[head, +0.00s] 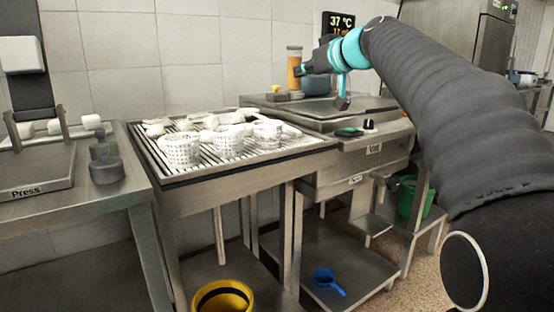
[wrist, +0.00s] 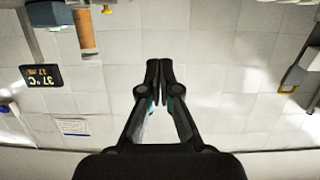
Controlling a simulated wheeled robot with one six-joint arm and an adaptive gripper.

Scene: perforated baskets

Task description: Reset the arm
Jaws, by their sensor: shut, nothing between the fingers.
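My gripper (wrist: 159,66) shows in the wrist view with its two dark fingers together and nothing between them. Behind it is the tiled wall, which appears upside down. In the head view my arm comes in from the right and bends over at the teal joint. My gripper's fingers are hard to make out there. The end of the arm is raised above the counter at the back, close to an orange container (head: 294,70). Several white perforated baskets (head: 181,150) stand on the slatted rack (head: 290,148), apart from my arm.
A press (head: 40,170) stands on the left table. A black and yellow bucket (head: 222,297) is under the rack. A blue scoop (head: 327,280) lies on the lower shelf, and a green bucket (head: 414,197) is at the right. A temperature display (head: 339,25) hangs on the wall.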

